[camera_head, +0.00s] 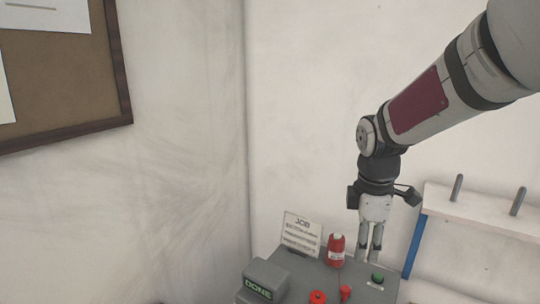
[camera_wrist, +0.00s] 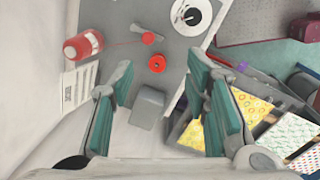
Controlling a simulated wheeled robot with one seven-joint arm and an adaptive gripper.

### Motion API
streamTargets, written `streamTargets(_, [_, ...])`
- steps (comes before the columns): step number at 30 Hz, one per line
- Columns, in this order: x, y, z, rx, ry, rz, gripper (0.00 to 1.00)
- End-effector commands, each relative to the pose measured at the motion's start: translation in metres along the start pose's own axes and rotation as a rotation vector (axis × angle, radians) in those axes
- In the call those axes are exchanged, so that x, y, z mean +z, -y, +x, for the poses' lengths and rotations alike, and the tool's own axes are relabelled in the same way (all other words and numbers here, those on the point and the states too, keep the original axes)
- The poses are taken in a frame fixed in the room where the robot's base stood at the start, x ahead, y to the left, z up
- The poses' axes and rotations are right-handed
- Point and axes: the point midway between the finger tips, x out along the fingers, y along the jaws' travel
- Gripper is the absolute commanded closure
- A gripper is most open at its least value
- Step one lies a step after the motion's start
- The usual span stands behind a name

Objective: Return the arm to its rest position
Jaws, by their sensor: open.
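My arm reaches in from the upper right in the head view, bent at the elbow. My gripper (camera_head: 370,256) hangs downward above the grey machine table (camera_head: 345,268) and holds nothing. In the wrist view its two teal-padded fingers (camera_wrist: 165,92) stand wide apart. A grey block (camera_wrist: 147,108) shows between them, below and apart from them.
A red thread spool (camera_head: 335,250), a green button (camera_head: 377,277), a JOB card (camera_head: 301,234) and a grey DONE box (camera_head: 264,281) are close by. A white shelf with pegs (camera_head: 480,213) stands at right. The wrist view shows patterned cloths (camera_wrist: 252,106) in a bin.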

Motion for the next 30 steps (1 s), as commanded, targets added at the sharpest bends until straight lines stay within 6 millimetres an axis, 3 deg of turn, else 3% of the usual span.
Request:
streamTargets(1, [0.002, 0.009, -0.015, 0.027, 0.002, 0.068, 0.57])
streamTargets(6, [0.009, 0.042, -0.053, 0.097, -0.014, 0.323, 0.57])
streamTargets(15, [0.023, 0.106, -0.101, 0.193, -0.12, 0.775, 0.57])
streamTargets(24, [0.034, 0.167, -0.12, 0.213, -0.291, 1.183, 0.57])
streamTargets(30, [0.036, 0.186, -0.121, 0.2, -0.359, 1.319, 0.57])
